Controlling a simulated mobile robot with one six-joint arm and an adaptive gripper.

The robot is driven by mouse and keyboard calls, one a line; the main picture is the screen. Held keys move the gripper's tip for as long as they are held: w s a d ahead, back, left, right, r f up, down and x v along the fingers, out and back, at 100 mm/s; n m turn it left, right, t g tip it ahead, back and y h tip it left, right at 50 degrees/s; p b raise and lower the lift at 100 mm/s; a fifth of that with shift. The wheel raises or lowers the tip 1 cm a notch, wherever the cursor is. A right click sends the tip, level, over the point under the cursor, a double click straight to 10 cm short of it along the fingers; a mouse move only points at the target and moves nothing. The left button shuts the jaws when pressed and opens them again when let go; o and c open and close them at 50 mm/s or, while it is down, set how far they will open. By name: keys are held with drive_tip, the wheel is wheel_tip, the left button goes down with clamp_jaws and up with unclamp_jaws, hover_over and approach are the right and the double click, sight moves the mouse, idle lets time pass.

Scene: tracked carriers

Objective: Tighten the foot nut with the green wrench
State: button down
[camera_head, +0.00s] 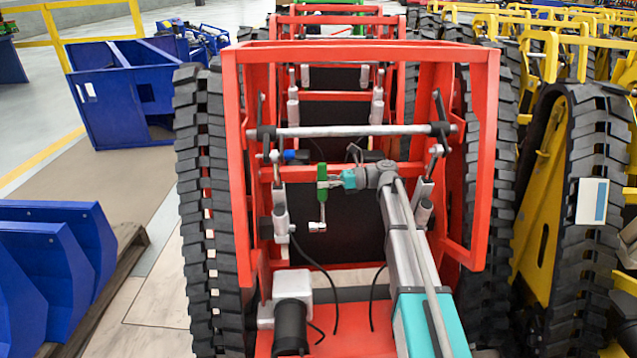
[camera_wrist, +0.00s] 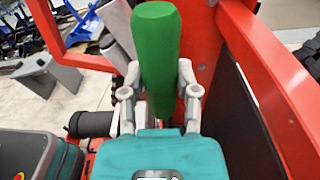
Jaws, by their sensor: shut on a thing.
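My gripper (camera_head: 333,181) is shut on the green wrench (camera_head: 322,187) inside the red carrier frame (camera_head: 360,50). The wrench hangs down from the jaws, its silver head (camera_head: 317,227) at the lower end, just right of a grey-white cylinder. In the wrist view the jaws (camera_wrist: 158,78) close on both sides of the thick green handle (camera_wrist: 155,45). The wrench head is hidden in that view. I cannot make out the foot nut in either view, nor tell whether the wrench head touches anything.
Red uprights and black tracks (camera_head: 207,200) flank the arm closely. A silver crossbar (camera_head: 350,130) runs behind the wrench. A motor (camera_head: 291,315) and loose black cables lie below. Blue parts (camera_head: 60,255) stand at left, a yellow carrier (camera_head: 545,190) at right.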

drive_tip(key=shift+w+d, duration=0.1)
drive_tip(key=shift+d, duration=0.95)
drive_tip(key=shift+w+a+f+m, duration=0.1)
drive_tip(key=shift+w+a+m, duration=0.2)
drive_tip(key=shift+w, duration=0.05)
drive_tip(key=s+a+f+n+b, duration=0.1)
drive_tip(key=s+f+n+b, duration=0.1)
drive_tip(key=s+n, duration=0.3)
drive_tip(key=s+a+f+n+t+b, duration=0.1)
drive_tip(key=s+f+n+b, duration=0.1)
drive_tip(key=s+n, duration=0.3)
drive_tip(key=shift+s+a+n+b, duration=0.3)
drive_tip(key=shift+s+n+b, duration=0.1)
drive_tip(key=shift+s, duration=1.9)
